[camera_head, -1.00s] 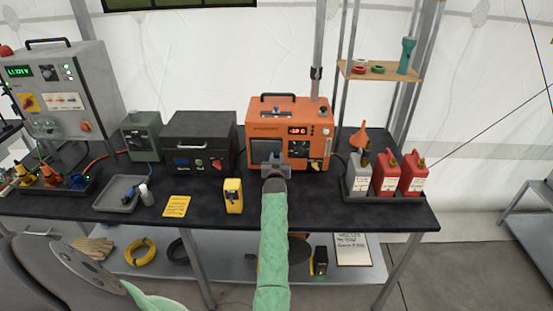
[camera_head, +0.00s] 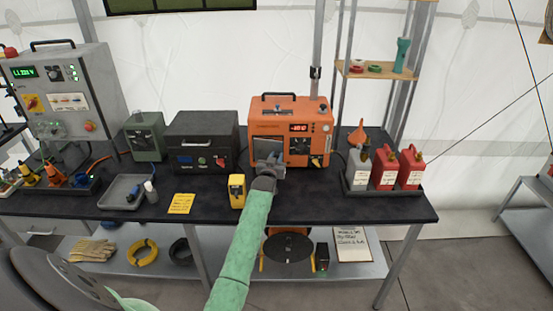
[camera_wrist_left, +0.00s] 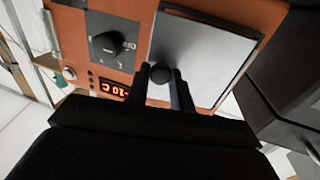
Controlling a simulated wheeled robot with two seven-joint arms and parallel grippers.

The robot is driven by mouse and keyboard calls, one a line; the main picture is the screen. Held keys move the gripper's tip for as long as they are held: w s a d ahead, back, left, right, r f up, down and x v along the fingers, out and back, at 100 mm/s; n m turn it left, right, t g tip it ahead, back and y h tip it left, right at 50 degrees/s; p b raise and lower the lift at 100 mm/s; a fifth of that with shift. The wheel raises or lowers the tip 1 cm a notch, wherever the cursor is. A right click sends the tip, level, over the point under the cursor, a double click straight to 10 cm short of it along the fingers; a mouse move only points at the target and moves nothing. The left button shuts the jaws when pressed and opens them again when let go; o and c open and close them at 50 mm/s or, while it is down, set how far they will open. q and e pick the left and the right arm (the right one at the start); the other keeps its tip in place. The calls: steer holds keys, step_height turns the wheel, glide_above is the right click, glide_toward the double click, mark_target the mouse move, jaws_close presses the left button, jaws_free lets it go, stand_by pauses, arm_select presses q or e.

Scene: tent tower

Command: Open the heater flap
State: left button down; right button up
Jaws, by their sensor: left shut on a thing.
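The orange heater (camera_head: 310,125) stands on the black bench, with a lit red display and a dial on its front. Its flap, a silver plate (camera_wrist_left: 205,62), fills much of the left wrist view. A round black knob (camera_wrist_left: 160,73) sits near the plate's edge. My left gripper (camera_head: 268,160) is at the heater's front; in the left wrist view its fingers (camera_wrist_left: 166,85) are shut on the knob. I cannot tell how far the flap stands off the heater. My right gripper is not in view.
A black box (camera_head: 203,140) stands left of the heater. A yellow device (camera_head: 237,190) stands close to my left wrist. Grey and red cans (camera_head: 386,168) sit in a tray to the right. The bench between wrist and cans is clear.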

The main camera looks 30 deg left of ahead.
arm_select(q)
steer(key=shift+s, duration=0.25)
steer(key=c, duration=1.3)
jaws_free()
steer(key=shift+o, duration=0.2)
steer(key=b+v, duration=0.3)
steer(key=v, duration=0.5)
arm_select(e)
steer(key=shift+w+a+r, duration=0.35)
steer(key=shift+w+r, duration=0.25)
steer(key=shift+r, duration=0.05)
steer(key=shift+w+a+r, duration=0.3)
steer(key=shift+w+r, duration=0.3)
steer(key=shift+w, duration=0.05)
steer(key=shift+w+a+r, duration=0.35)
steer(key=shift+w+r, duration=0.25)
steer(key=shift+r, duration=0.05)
arm_select(q)
steer(key=shift+a, duration=0.15)
